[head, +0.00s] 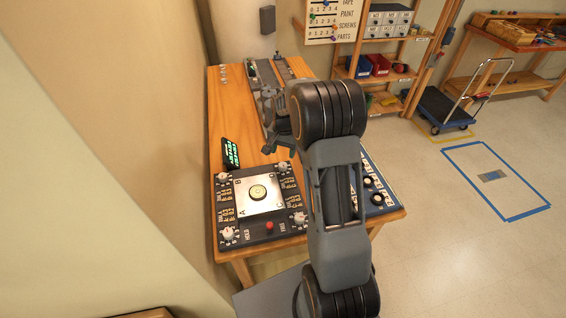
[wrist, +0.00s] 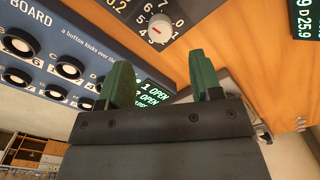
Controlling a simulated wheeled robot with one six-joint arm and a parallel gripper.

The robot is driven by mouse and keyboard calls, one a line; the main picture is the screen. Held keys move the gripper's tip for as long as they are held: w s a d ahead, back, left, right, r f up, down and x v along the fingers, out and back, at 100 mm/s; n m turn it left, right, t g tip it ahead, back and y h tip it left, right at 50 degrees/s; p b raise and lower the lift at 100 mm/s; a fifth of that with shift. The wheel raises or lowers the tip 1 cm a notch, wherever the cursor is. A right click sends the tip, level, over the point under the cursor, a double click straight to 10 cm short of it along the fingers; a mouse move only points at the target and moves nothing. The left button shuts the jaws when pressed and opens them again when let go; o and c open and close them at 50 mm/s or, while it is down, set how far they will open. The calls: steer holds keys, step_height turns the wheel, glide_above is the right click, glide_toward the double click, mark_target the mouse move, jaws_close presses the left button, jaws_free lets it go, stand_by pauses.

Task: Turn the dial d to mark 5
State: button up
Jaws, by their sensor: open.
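A white dial knob (wrist: 160,29) with a short red mark shows at the top of the wrist view, ringed by printed numbers. I cannot tell which number the mark points at, nor read a letter naming this dial. In the head view, white knobs sit at the corners of a dark panel (head: 256,239) around a pale plate lettered A, B and C; the upper right knob (head: 283,166) is one of them. My gripper (wrist: 163,80) is open, its two green fingers apart with nothing between them. It is apart from the knob in the wrist picture.
A blue board (wrist: 45,62) with several black knobs lies beside the panel. A small display (wrist: 150,92) reads OPEN. A red button (head: 269,226) is on the panel's front side. Another green-lit display (head: 231,153) stands behind the panel. Bare wooden bench (head: 228,108) lies beyond.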

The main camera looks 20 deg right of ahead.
mark_target(283, 165)
step_height(283, 165, down, 8)
steer(key=shift+a+r+p, duration=0.1)
steer(key=shift+r+p, duration=0.15)
steer(key=shift+p, duration=0.25)
steer(key=c, duration=0.9)
steer(key=shift+w+f+n+b, duration=0.1)
steer(key=shift+f+n+b, duration=0.1)
steer(key=shift+n+b, duration=0.6)
steer(key=n+b, duration=0.1)
steer(key=n, duration=0.1)
steer(key=shift+r+n, duration=0.15)
steer(key=shift+n, duration=0.15)
steer(key=shift+r, duration=0.1)
steer(key=o, duration=0.9)
steer(key=shift+r, duration=0.1)
